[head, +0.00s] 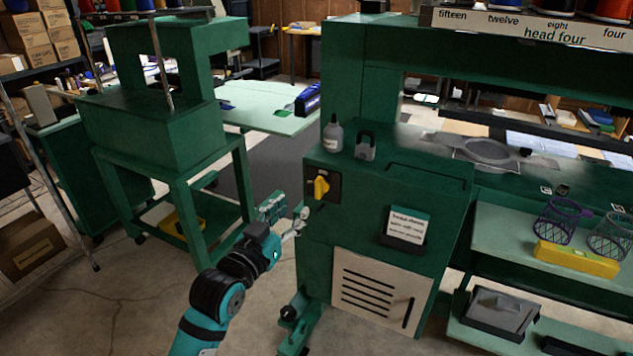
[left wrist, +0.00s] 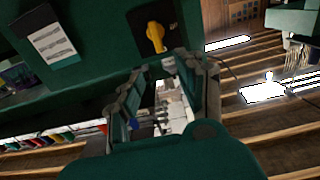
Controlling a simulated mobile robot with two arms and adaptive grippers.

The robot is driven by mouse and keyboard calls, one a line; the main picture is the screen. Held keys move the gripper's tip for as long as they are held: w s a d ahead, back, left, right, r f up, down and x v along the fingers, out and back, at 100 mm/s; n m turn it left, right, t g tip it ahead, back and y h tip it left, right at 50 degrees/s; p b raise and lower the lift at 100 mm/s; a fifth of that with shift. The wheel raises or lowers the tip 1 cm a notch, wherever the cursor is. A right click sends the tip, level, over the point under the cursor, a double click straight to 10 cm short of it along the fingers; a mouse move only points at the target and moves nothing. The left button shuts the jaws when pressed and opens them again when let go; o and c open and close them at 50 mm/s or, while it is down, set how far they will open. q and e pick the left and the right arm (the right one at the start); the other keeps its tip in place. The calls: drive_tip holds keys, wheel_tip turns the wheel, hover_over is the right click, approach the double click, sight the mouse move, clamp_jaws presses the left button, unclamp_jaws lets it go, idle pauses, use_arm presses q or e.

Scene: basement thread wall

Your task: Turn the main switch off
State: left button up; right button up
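The main switch (head: 321,186) is a yellow rotary handle on a black plate, on the front of the green machine cabinet. Its handle looks about upright. It also shows near the top of the left wrist view (left wrist: 155,37). My left gripper (head: 286,212) is at the cabinet's left edge, a little left of and below the switch. In the left wrist view its two fingers (left wrist: 163,100) stand apart with nothing between them, and the switch lies beyond their tips, not touched. My right gripper is not in view.
A grey padlock (head: 365,149) and a white bottle (head: 333,136) stand on the cabinet top above the switch. A note card (head: 407,226) is on the front, to the right, above a vent panel (head: 375,297). Open floor lies left, before a green stand (head: 185,180).

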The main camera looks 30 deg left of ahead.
sight(317, 183)
use_arm(q)
drive_tip(key=w, duration=1.2)
drive_tip(key=shift+p, duration=0.4)
drive_tip(key=shift+c, duration=0.3)
drive_tip(key=shift+s, duration=0.1)
clamp_jaws()
